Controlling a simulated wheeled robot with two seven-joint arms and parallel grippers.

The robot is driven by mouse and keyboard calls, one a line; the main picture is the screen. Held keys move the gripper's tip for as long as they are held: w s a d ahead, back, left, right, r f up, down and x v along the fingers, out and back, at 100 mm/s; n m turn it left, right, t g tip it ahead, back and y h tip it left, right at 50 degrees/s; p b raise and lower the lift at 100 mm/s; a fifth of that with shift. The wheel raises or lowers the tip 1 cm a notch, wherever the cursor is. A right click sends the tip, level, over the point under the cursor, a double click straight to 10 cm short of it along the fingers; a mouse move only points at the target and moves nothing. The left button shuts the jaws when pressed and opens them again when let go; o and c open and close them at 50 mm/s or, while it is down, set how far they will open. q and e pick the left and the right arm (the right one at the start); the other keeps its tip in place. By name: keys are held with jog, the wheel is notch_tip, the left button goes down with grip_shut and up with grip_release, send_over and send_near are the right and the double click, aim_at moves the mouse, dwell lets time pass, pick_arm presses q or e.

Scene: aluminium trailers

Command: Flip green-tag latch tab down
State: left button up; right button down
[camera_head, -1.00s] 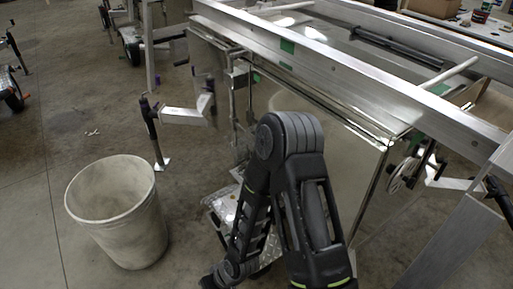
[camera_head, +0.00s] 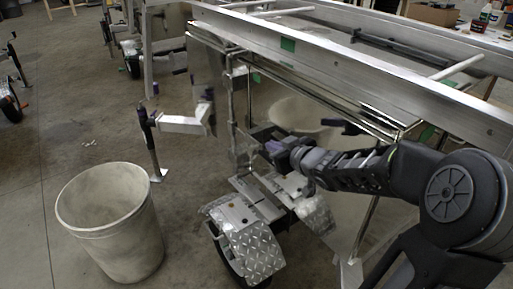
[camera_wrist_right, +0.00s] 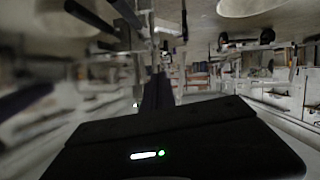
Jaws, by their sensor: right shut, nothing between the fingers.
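A green tag (camera_head: 288,43) sits on the side of the trailer's top aluminium rail. A second, smaller green patch (camera_head: 256,77) shows below it near the corner hardware, and another lies further right. I cannot make out the latch tab itself. My right gripper (camera_head: 262,142) is beside the upright metal post (camera_head: 233,115) at the trailer's corner, below the green tags. It is shut with nothing in it, and I cannot tell whether it touches the post. In the right wrist view its dark fingers (camera_wrist_right: 158,90) are together in a blurred scene. My left gripper is out of view.
A grey bin (camera_head: 112,225) stands on the floor at the left. A wheel with diamond-plate fenders (camera_head: 250,245) lies below my right arm. A white bracket with a jack leg (camera_head: 180,124) stands left of the post. Floor between bin and bracket is clear.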

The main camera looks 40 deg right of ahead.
jog(key=b, duration=0.2)
send_over(257, 145)
jog(key=s+a, duration=0.3)
jog(key=s, duration=0.1)
notch_tip(257, 145, down, 4)
jog(key=shift+w+d+f, duration=0.1)
jog(key=shift+w+f, duration=0.05)
jog(key=shift+f, duration=0.45)
jog(key=shift+w+d+f, duration=0.1)
jog(key=shift+f, duration=0.5)
jog(key=shift+w+f, duration=0.2)
jog(key=shift+f, duration=0.25)
